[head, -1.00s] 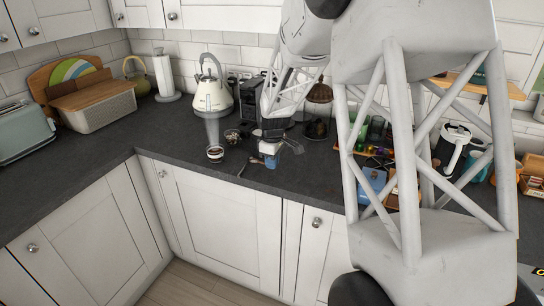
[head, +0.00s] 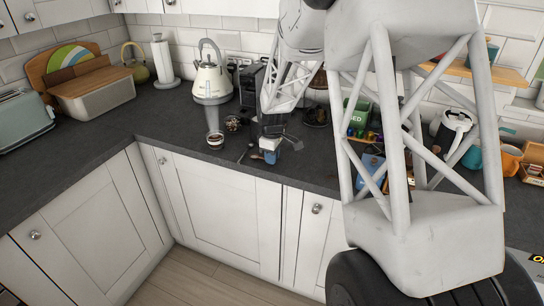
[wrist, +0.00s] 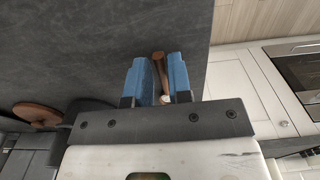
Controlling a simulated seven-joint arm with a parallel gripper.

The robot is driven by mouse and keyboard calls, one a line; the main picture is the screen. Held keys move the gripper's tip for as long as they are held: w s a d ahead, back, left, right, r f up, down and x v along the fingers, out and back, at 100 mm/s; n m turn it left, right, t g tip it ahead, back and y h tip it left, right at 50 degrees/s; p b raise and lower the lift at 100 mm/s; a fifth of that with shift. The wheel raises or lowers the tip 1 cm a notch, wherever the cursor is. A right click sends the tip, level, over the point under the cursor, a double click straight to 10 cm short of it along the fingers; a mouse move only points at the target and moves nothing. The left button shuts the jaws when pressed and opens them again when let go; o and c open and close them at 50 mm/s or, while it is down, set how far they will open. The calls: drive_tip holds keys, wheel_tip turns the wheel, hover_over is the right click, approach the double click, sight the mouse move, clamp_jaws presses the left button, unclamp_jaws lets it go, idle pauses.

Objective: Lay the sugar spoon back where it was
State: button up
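My gripper (head: 270,156) has blue fingertips and is over the worktop near its front edge. In the wrist view the gripper (wrist: 159,80) is closed around a thin brown wooden piece, which I take as the sugar spoon (wrist: 158,62). It sticks out past the fingertips, and a small pale part shows low between them. In the head view a tan end of the spoon (head: 257,156) shows left of the fingers. The rest is hidden. I cannot tell whether it touches the worktop.
A dark utensil (head: 245,152) lies left of my gripper, with a small cup of dark contents (head: 215,140) and a patterned bowl (head: 233,124) beyond. A cream kettle (head: 210,80) stands behind. My arm covers much of the right side. Bare slate (head: 130,125) lies left.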

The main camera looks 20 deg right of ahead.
drive_tip(key=o, duration=0.3)
drive_tip(key=shift+o, duration=0.2)
drive_tip(key=shift+r, duration=0.15)
wheel_tip(320, 180, up, 7)
drive_tip(key=shift+r, duration=0.25)
drive_tip(key=shift+s+r, duration=0.1)
drive_tip(key=shift+s, duration=0.05)
idle(0.5)
drive_tip(key=s+a+r+m+t, duration=0.15)
drive_tip(key=s+a+r, duration=0.35)
drive_tip(key=s, duration=0.5)
drive_tip(key=s+a+r+m, duration=0.3)
drive_tip(key=s+r, duration=0.4)
drive_tip(key=s, duration=0.3)
drive_tip(key=s+a+m, duration=0.2)
drive_tip(key=s, duration=0.8)
drive_tip(key=s+a+m, duration=0.2)
drive_tip(key=s, duration=0.8)
drive_tip(key=shift+a+f+m+t, duration=0.15)
drive_tip(key=shift+a+m+t, duration=0.1)
drive_tip(key=shift+m+t, duration=0.15)
